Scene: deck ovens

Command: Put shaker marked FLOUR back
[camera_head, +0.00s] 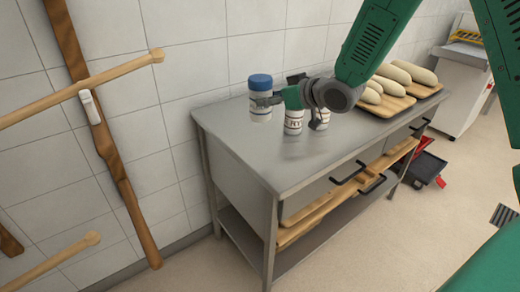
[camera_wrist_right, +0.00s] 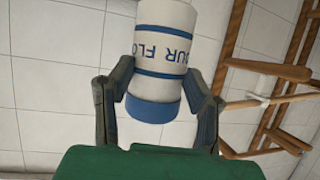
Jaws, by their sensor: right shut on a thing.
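The shaker marked FLOUR (camera_head: 260,108) is white with blue bands and a blue lid. It is upright near the far left end of the steel table (camera_head: 240,146). In the right wrist view the shaker (camera_wrist_right: 165,45) sits between both fingers near its lid, with its lettering upside down in the picture. My right gripper (camera_head: 264,100) is shut on it; in the wrist view the gripper (camera_wrist_right: 160,105) has a finger on each side. I cannot tell whether its base touches the table. My left gripper is not in view.
Two other shakers (camera_head: 293,122) (camera_head: 320,117) stand just right of the held one, partly behind my gripper. Wooden boards (camera_head: 376,106) with several dough loaves lie farther right. Black drawer handles (camera_head: 349,174) stick out in front. A wooden rack (camera_head: 110,150) is at the left. The table's front left is clear.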

